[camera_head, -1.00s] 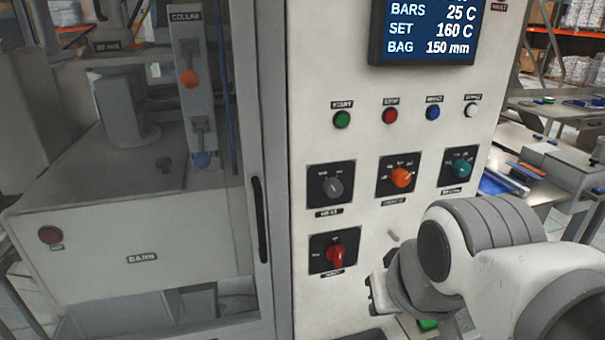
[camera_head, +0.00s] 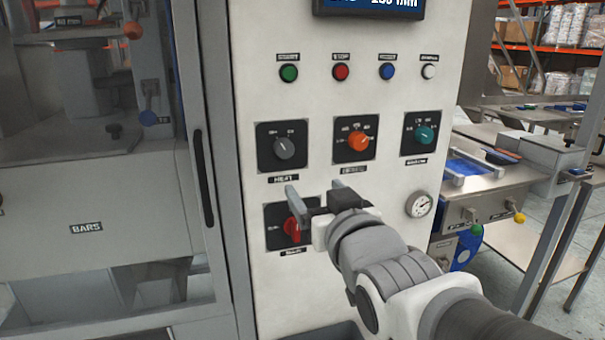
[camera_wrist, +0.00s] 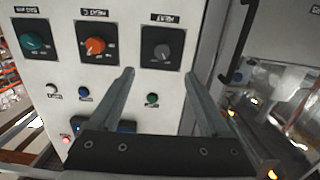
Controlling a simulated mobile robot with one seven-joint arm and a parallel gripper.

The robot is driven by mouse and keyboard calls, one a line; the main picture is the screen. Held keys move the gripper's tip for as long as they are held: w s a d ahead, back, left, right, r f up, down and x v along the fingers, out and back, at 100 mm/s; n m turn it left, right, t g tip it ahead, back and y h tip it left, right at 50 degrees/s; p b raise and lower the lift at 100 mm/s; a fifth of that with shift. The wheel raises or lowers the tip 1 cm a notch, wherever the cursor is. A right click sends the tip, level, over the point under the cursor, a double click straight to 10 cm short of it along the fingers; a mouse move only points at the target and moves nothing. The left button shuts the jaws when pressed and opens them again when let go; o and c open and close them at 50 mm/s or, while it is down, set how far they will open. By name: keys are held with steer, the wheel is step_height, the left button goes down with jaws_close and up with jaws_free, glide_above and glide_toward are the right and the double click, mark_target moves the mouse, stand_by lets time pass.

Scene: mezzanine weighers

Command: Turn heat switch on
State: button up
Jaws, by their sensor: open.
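The heat switch (camera_head: 284,147) is a grey rotary knob on a black square plate, with a HEAT label below it, on the white control panel (camera_head: 330,100). Its pointer is tilted toward the upper left in the head view. It also shows in the wrist view (camera_wrist: 162,50), upside down, beyond the fingertips. My gripper (camera_head: 310,195) is open and empty.
An orange knob (camera_head: 358,141) and a teal knob (camera_head: 425,134) are right of the heat switch. Several push buttons, including a green one (camera_head: 289,73), line the panel above. A gauge (camera_head: 419,204) is lower right. A door handle (camera_head: 203,178) stands left.

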steer(key=p, duration=0.4)
glide_toward(286, 151)
steer(key=shift+t+y, duration=0.4)
steer(key=x, duration=0.8)
steer(key=shift+w+f, duration=0.35)
steer(key=shift+w, duration=0.05)
jaws_close()
